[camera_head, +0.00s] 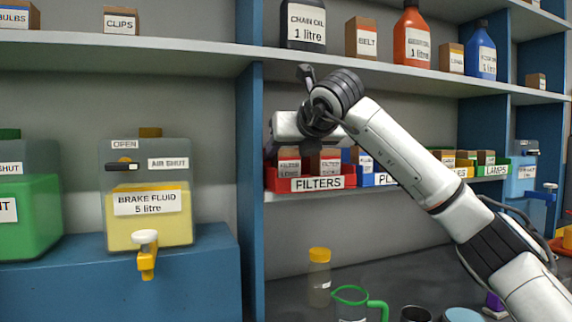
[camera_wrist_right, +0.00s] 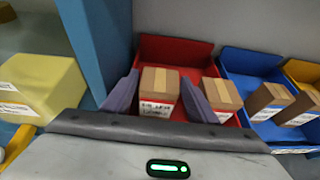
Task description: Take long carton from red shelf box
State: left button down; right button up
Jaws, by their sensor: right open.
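The red shelf box (camera_head: 318,184), labelled FILTERS, sits on the middle shelf and holds two brown cartons; it also shows in the right wrist view (camera_wrist_right: 172,48). The left carton (camera_head: 289,165) has a small label that seems to read FILTER LONG. The right carton (camera_head: 328,162) stands beside it with a similar label. My right gripper (camera_head: 303,147) is over the box, its fingers partly hidden in the head view. In the wrist view my right gripper (camera_wrist_right: 158,98) is open, with one finger on each side of the left carton (camera_wrist_right: 160,82). I cannot tell whether they touch it.
A blue box (camera_head: 372,178) stands right of the red box, with yellow and green boxes further along. A blue upright (camera_head: 250,190) is close on the left. A fluid tank (camera_head: 148,215) stands beyond it. A bottle (camera_head: 319,278) and green-rimmed jug (camera_head: 352,296) stand below.

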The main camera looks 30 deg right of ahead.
jog(key=shift+w+d+f, duration=0.15)
jog(key=shift+w+f, duration=0.1)
jog(key=shift+w, duration=0.25)
jog(key=c, duration=1)
jog(key=shift+o, duration=0.2)
jog(key=shift+r, duration=0.1)
